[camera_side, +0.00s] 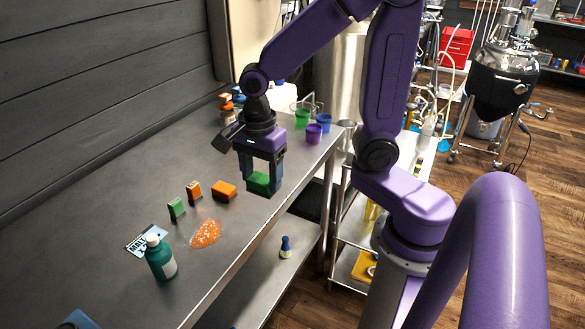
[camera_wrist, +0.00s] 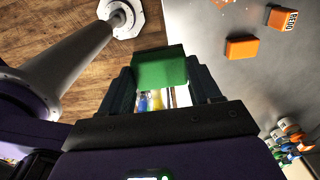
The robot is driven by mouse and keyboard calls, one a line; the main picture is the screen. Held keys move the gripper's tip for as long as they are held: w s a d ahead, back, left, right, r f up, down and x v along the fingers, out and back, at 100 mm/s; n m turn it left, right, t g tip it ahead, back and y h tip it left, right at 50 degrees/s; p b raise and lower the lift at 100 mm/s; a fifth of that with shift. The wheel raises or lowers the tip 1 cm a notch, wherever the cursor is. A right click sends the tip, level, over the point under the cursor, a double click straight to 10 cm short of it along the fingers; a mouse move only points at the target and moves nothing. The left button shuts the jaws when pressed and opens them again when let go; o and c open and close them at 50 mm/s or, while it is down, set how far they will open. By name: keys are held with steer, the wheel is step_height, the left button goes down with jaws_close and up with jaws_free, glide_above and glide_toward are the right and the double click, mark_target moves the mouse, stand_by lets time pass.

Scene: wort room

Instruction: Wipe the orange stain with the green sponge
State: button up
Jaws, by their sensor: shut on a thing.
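My gripper (camera_side: 260,178) points down near the table's front edge and is shut on the green sponge (camera_side: 258,183). In the wrist view the green sponge (camera_wrist: 160,69) sits between the two fingers of my gripper (camera_wrist: 162,82). I cannot tell whether the sponge touches the table. The orange stain (camera_side: 205,234) is a speckled patch on the table, left of and nearer the camera than my gripper. Only a sliver of the stain (camera_wrist: 222,3) shows at the top of the wrist view.
A small orange box (camera_side: 193,191) and a green box (camera_side: 176,209) stand beside the stain. A teal bottle (camera_side: 160,258) and a printed card (camera_side: 146,239) are near it. Cups (camera_side: 313,132) stand at the far end.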

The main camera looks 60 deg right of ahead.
steer(key=w+a+f, duration=0.5)
steer(key=w+a, duration=0.7)
steer(key=a, duration=0.1)
steer(key=shift+s+d+f, duration=0.1)
steer(key=shift+f, duration=1.85)
steer(key=shift+s+f, duration=0.1)
steer(key=shift+f, duration=1.85)
steer(key=shift+d+f, duration=0.2)
steer(key=shift+d, duration=0.55)
steer(key=shift+c, duration=0.4)
steer(key=shift+d, duration=4.65)
steer(key=shift+a, duration=5.55)
steer(key=shift+w+d, duration=0.1)
steer(key=shift+w, duration=0.4)
steer(key=shift+w+d, duration=0.1)
steer(key=shift+d, duration=5.4)
steer(key=shift+a, duration=5.55)
step_height(320, 180, up, 8)
steer(key=shift+d+r, duration=0.1)
